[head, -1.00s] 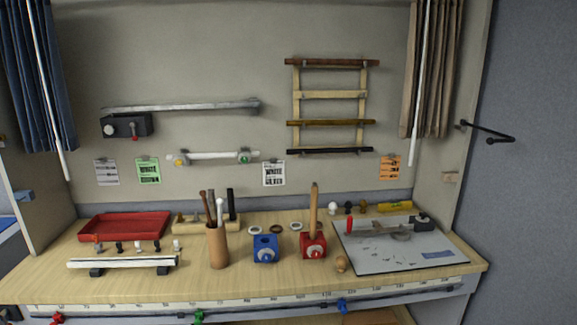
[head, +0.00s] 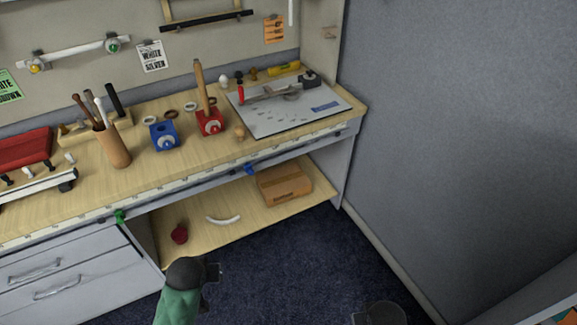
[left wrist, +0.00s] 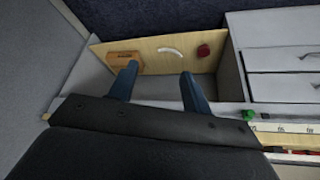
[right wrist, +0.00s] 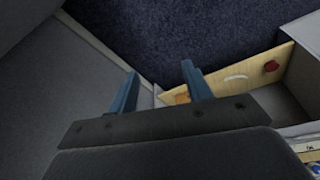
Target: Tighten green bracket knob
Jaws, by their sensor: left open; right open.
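The green knob (head: 112,45) sits on the right bracket of a white bar (head: 75,52) on the back wall, at the upper left of the head view. The bar's left bracket has a yellow knob (head: 36,66). My left gripper (left wrist: 156,72) is open and empty, with its two fingers apart and the lower shelf beyond them. My right gripper (right wrist: 160,69) is also open and empty, over the dark floor and the shelf's end. Both are far from the green knob. Neither wrist view shows the knob.
The table holds a tool cup (head: 113,147), a blue block (head: 163,135), a red block (head: 210,123) and a grey board (head: 288,108). A green clamp (head: 119,216) and a blue clamp (head: 249,169) are on its front edge. The lower shelf carries a cardboard box (head: 284,184).

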